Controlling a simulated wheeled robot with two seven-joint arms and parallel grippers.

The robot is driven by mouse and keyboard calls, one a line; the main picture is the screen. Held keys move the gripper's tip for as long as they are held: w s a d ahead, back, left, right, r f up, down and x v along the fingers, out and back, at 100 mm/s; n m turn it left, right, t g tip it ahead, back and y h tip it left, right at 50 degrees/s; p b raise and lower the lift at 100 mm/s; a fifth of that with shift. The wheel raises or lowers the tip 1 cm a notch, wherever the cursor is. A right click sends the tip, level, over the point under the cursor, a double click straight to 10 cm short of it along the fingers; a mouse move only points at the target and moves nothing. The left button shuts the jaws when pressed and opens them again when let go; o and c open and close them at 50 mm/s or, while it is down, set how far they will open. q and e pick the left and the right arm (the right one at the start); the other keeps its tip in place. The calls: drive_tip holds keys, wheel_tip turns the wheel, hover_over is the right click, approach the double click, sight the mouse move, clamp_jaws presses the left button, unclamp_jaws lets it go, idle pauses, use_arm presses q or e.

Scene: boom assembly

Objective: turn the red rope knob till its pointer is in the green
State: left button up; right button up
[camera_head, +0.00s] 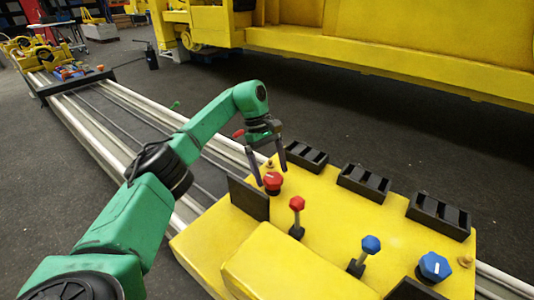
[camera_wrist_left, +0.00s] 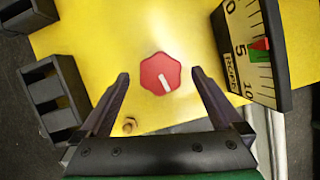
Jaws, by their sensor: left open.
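The red rope knob (camera_head: 272,181) stands on the yellow console. In the left wrist view the knob (camera_wrist_left: 158,68) is lobed, with a white mark slanting toward the lower right. My left gripper (camera_head: 271,177) is open above the knob. In the wrist view its fingertips (camera_wrist_left: 160,75) lie on either side of the knob, with gaps. The Rope gauge (camera_wrist_left: 236,30) at the right shows 0, 5 and 10. Its red pointer (camera_wrist_left: 260,44) is near 5, right beside a green patch (camera_wrist_left: 264,54); I cannot tell whether they overlap. My right gripper is not in view.
The yellow console (camera_head: 330,215) also carries a red lever (camera_head: 297,203), a blue lever (camera_head: 371,244), a blue knob (camera_head: 434,266) and black slotted blocks (camera_head: 364,181). A dark upright panel (camera_head: 248,198) stands close left of the knob. Rails (camera_head: 120,95) run away to the upper left.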

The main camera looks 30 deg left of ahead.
use_arm(q)
drive_tip(key=p+v, duration=0.8)
drive_tip(key=v, duration=0.5)
drive_tip(key=shift+r+p, duration=0.35)
drive_tip(key=shift+a, duration=0.15)
drive_tip(key=shift+f, duration=0.1)
